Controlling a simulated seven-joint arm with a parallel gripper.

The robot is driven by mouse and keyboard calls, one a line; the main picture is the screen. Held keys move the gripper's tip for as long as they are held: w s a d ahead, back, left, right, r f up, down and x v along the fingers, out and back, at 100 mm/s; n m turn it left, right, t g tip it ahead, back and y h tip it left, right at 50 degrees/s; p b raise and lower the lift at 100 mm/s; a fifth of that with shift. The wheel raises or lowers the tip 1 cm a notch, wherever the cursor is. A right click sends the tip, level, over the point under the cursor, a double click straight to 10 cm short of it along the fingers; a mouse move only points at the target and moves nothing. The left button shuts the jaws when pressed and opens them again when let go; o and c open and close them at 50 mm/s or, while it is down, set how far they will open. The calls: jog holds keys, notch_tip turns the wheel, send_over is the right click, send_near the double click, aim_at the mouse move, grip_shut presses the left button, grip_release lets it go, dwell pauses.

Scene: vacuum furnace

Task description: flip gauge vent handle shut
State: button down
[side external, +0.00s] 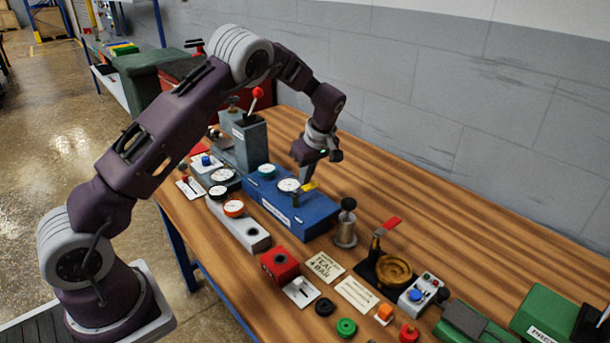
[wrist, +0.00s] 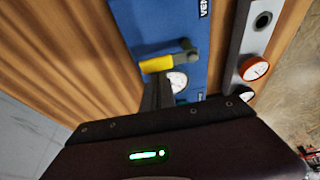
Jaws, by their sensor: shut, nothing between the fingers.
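The yellow-gripped handle (side external: 308,187) is on top of the blue block (side external: 262,195), beside a white dial gauge (side external: 288,185). In the wrist view the yellow grip (wrist: 157,64) points left from a dark pivot (wrist: 188,52), and the gauge (wrist: 177,82) is just below it. Lettering beginning "VEN" shows on the block's edge. My gripper (side external: 304,173) is shut and empty, pointing down over the block close to the handle. In the wrist view its dark fingers (wrist: 158,88) end just beside the yellow grip; I cannot tell whether they touch it.
A grey block with red-rimmed and white gauges (side external: 233,208) stands in front. A grey post with a red-knobbed lever (side external: 250,140) stands behind left. A black-knobbed metal valve (side external: 346,225) and a red-handled brass fitting (side external: 392,265) are to the right. The bench toward the wall is clear.

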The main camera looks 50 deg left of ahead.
jog(key=shift+d+m, duration=0.25)
jog(key=shift+m, duration=0.25)
jog(key=d+m+t, duration=0.1)
jog(key=m, duration=0.1)
jog(key=d+m, duration=0.1)
jog(key=m, duration=0.1)
jog(key=shift+w+t, duration=0.1)
jog(key=shift+t, duration=0.3)
jog(key=m, duration=0.1)
jog(key=d+m, duration=0.1)
jog(key=m+h, duration=0.1)
jog(key=shift+s+d+m+t, duration=0.2)
jog(key=shift+s+m+t, duration=0.05)
jog(key=shift+m+t, duration=0.15)
jog(key=m, duration=0.1)
jog(key=s+d+m+h, duration=0.1)
jog(key=m, duration=0.1)
jog(key=d+m+t, duration=0.1)
jog(key=m, duration=0.1)
jog(key=shift+s+h, duration=0.25)
jog(key=shift+h, duration=0.05)
jog(key=m, duration=0.1)
jog(key=s+m, duration=0.1)
jog(key=m, duration=0.1)
jog(key=shift+d+h, duration=0.25)
jog(key=shift+h, duration=0.15)
jog(key=shift+s+d, duration=0.15)
jog(key=shift+s, duration=0.2)
